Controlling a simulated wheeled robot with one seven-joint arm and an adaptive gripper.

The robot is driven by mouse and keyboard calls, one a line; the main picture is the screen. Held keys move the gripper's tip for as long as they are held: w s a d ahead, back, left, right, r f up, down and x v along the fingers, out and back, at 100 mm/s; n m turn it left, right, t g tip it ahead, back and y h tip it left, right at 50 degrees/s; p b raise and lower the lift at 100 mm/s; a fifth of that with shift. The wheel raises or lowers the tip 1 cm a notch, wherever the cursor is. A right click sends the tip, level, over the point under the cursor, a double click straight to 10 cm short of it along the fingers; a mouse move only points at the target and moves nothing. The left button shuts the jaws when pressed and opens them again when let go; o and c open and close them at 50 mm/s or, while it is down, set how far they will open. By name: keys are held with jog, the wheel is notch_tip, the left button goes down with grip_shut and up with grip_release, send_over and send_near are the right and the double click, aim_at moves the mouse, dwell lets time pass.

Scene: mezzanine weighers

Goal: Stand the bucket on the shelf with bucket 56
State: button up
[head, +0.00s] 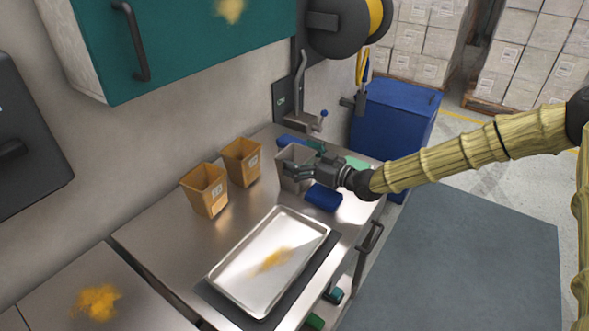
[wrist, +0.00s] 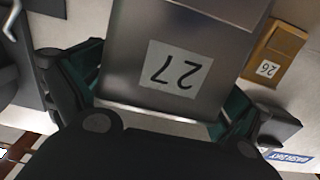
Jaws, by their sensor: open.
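A grey metal bucket (head: 293,156) stands on the steel counter near the wall. In the wrist view this bucket (wrist: 200,35) fills the middle and carries a white label that reads 27, upside down. My gripper (head: 298,171) is at the bucket's near side in the head view. In the wrist view its open fingers (wrist: 160,95) lie on either side of the bucket; whether they touch it I cannot tell. No bucket labelled 56 can be made out, and I cannot tell which shelf holds it.
Two orange buckets (head: 205,190) (head: 241,161) stand left of the grey one. A steel tray (head: 240,285) with yellow powder lies in front. A blue object (head: 323,197) lies beside my gripper. A teal cabinet (head: 190,40) hangs above; a blue bin (head: 395,115) stands beyond.

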jog(key=shift+s+r, duration=0.15)
jog(key=shift+s, duration=0.05)
jog(key=shift+c, duration=0.2)
jog(key=shift+w, duration=0.1)
jog(key=c, duration=1.7)
